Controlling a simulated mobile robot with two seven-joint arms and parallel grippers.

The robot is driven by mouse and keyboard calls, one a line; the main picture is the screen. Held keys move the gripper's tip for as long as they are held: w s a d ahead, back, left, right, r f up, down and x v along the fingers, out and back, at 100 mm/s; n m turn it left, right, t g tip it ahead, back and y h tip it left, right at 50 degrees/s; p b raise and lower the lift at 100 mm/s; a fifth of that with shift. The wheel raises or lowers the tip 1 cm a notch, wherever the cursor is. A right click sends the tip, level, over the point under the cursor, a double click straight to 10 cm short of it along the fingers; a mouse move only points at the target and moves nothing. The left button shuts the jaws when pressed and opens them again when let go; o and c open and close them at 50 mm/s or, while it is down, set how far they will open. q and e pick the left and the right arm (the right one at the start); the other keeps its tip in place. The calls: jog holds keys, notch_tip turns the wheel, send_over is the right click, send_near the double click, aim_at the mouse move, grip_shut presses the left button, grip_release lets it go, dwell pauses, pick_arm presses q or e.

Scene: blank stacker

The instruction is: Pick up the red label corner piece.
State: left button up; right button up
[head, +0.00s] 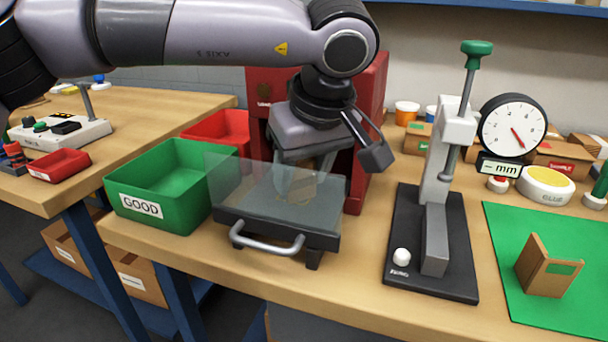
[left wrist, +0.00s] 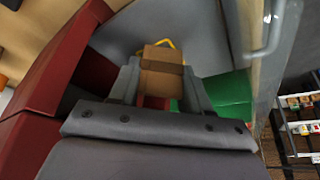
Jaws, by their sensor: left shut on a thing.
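My left gripper (head: 303,172) reaches down at the red machine (head: 376,97), behind its clear guard. In the left wrist view it is shut on a brown cardboard corner piece (left wrist: 162,72), which sits between the two fingers. A small red patch shows below the piece there; I cannot tell whether it is its label. In the head view the piece is blurred behind the guard. Another brown corner piece (head: 540,274) with a green label stands on the green mat (head: 545,312) at the right. My right gripper is not in view.
The clear guard (head: 262,192) with a grey handle stands close in front of the gripper. A green GOOD bin (head: 187,208) is left of it, a red bin (head: 224,129) behind that. A gauge stand (head: 434,235) is to the right.

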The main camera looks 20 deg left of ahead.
pick_arm(q)
notch_tip(320, 180, up, 20)
jog(key=p, duration=0.5)
dwell(0.4)
